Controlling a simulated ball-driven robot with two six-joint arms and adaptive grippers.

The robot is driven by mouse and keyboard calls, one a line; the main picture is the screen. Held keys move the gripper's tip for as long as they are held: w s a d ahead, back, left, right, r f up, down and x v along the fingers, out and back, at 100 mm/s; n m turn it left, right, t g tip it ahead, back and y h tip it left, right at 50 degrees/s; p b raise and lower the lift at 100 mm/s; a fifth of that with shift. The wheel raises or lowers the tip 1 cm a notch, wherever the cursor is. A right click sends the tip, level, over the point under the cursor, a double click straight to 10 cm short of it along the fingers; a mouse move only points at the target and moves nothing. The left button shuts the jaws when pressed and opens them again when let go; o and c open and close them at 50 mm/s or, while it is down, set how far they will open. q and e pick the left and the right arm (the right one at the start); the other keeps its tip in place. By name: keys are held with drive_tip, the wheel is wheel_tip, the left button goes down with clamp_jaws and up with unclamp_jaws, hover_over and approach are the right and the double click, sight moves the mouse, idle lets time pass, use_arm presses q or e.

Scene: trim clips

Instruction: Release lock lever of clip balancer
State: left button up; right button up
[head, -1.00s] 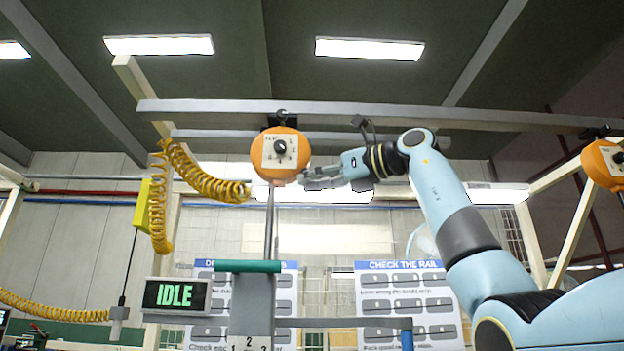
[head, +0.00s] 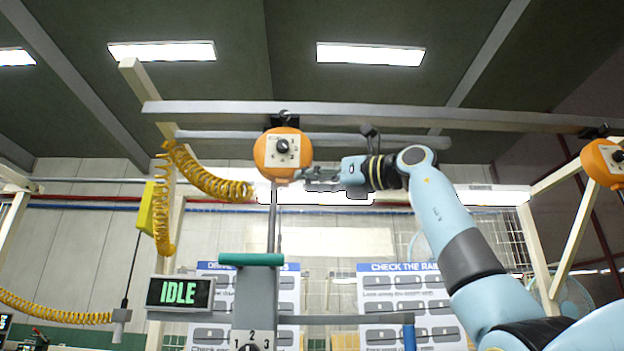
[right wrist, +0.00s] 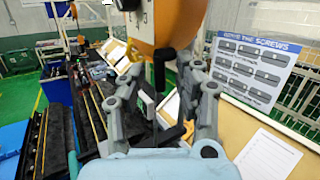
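The clip balancer (head: 283,152) is a round orange body with a pale dial plate and black knob, hanging from the overhead rail. A grey rod runs down below it. My right gripper (head: 303,177) reaches in from the right at the balancer's lower right edge. In the right wrist view the balancer's orange underside (right wrist: 178,22) fills the top, and the gripper (right wrist: 163,75) is open, its fingers on either side of a dark upright part below the balancer. I cannot tell whether that part is the lock lever, or whether a finger touches it. My left gripper is not in view.
A yellow coiled hose (head: 215,186) hangs left of the balancer. A sign (head: 178,292) reads IDLE. A grey post with a green top bar (head: 251,260) stands below. A second orange balancer (head: 604,163) hangs at far right. Instruction boards (head: 408,305) stand behind.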

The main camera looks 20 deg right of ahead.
drive_tip(key=v, duration=1.2)
idle(0.4)
